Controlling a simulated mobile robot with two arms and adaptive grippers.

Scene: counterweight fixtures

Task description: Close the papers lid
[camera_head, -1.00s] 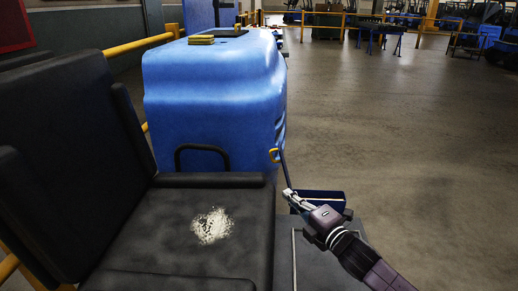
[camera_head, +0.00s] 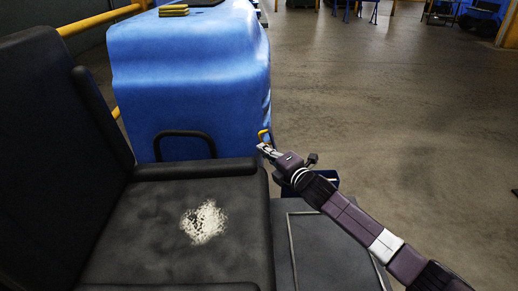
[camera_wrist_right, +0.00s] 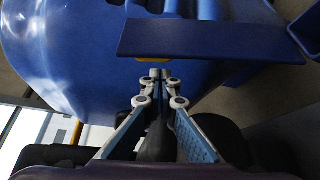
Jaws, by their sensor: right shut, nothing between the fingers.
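My right gripper (camera_head: 263,148) is shut and empty, beside the right side of the large blue machine body, close to a small yellow loop (camera_head: 264,134). In the right wrist view the shut fingertips (camera_wrist_right: 160,74) point at the machine, just below a flat dark blue panel (camera_wrist_right: 215,42). This panel may be the papers lid; I cannot tell for sure, nor whether the fingers touch it. A dark blue box (camera_head: 326,181) shows partly behind my right wrist. No papers are visible. My left gripper is not in view.
The blue machine body (camera_head: 190,85) stands ahead, with a black bar handle (camera_head: 184,134) in front. A worn black seat (camera_head: 150,240) fills the lower left. A grey platform (camera_head: 335,255) lies under my right arm. Open floor (camera_head: 410,100) spreads on the right.

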